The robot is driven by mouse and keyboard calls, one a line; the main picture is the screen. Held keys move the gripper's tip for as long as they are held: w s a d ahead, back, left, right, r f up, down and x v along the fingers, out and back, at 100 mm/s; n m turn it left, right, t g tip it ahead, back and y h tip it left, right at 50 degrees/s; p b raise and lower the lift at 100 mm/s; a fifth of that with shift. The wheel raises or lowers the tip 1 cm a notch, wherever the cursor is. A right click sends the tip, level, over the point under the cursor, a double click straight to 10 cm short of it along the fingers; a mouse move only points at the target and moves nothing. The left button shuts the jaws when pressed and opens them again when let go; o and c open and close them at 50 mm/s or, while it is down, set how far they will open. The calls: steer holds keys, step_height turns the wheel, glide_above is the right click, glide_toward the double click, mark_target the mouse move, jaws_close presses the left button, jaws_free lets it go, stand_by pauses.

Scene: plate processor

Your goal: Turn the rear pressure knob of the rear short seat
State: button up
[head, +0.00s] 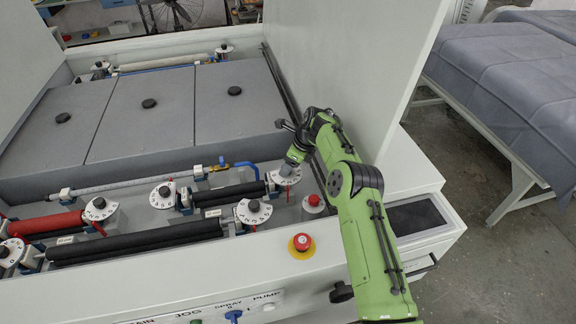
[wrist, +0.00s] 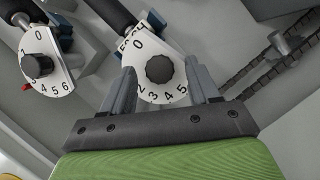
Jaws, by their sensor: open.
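A dark ribbed knob (wrist: 160,69) on a white numbered dial (wrist: 150,95) is near the middle of the wrist view. In the head view the white dial (head: 285,180) is at the right end of a short black roller (head: 229,194). My gripper (wrist: 160,66) is open, with one finger on each side of the knob. A gap shows between each finger and the knob; depth is hard to judge. In the head view my gripper (head: 289,165) points down at this dial and hides most of its knob.
A second knob (wrist: 38,66) with its dial is close on the left, in the head view at the front roller's right end (head: 253,207). A red emergency button (head: 301,243) and a smaller red button (head: 314,200) are nearby. A tall grey side panel (head: 350,70) rises behind my arm.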

steer(key=v, duration=1.4)
steer(key=shift+r, duration=0.35)
steer(key=shift+s+d, duration=0.1)
